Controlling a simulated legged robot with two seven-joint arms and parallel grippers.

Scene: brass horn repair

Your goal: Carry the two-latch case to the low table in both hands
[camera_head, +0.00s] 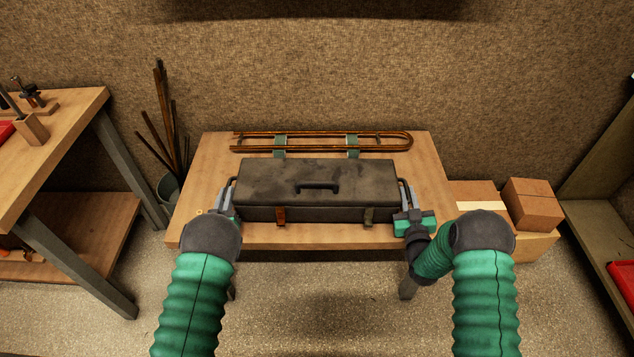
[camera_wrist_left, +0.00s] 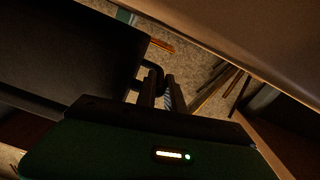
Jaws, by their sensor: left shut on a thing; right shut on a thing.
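The two-latch case (camera_head: 318,180) is a dark grey box with a top handle and two front latches, one orange-brown (camera_head: 280,215) and one grey-brown (camera_head: 368,216). It is over the low table (camera_head: 300,237) and looks level; I cannot tell if it rests on the top. My left gripper (camera_head: 228,200) is shut on the case's left side handle. My right gripper (camera_head: 409,207) is shut on the right side handle. In the left wrist view the case (camera_wrist_left: 65,55) fills the left, and my left gripper (camera_wrist_left: 161,92) is at its handle.
A bent brass tube (camera_head: 320,134) lies on green supports at the table's back. A bucket with rods (camera_head: 170,185) stands left, beside a workbench (camera_head: 60,140). Cardboard boxes (camera_head: 532,203) sit right, before a shelf (camera_head: 590,190). The table's front strip is bare.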

